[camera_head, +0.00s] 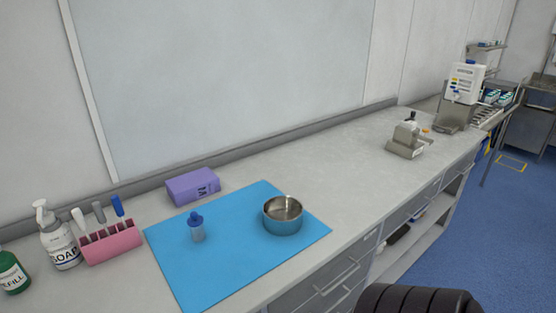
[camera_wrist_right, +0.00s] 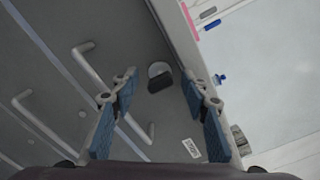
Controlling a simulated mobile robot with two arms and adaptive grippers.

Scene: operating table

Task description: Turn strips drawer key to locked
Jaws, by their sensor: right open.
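In the right wrist view, a dark key-like knob on a pale round lock (camera_wrist_right: 160,76) sits on the grey drawer front (camera_wrist_right: 130,50). My right gripper (camera_wrist_right: 158,88) is open, with one blue-padded finger on each side of the lock in the picture. I cannot tell how far it is from the knob, and nothing is between the pads in its grasp. The knob's exact turn position is hard to read. In the head view the drawer fronts (camera_head: 325,287) show below the counter, but I cannot make out the lock. My left gripper is not in view.
Bar handles (camera_wrist_right: 85,62) stick out from the drawer fronts. A small white label (camera_wrist_right: 190,148) is near the right finger. On the counter are a blue mat (camera_head: 180,275), a metal bowl (camera_head: 283,222), a blue-capped bottle (camera_head: 197,229) and a purple box (camera_head: 193,186).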

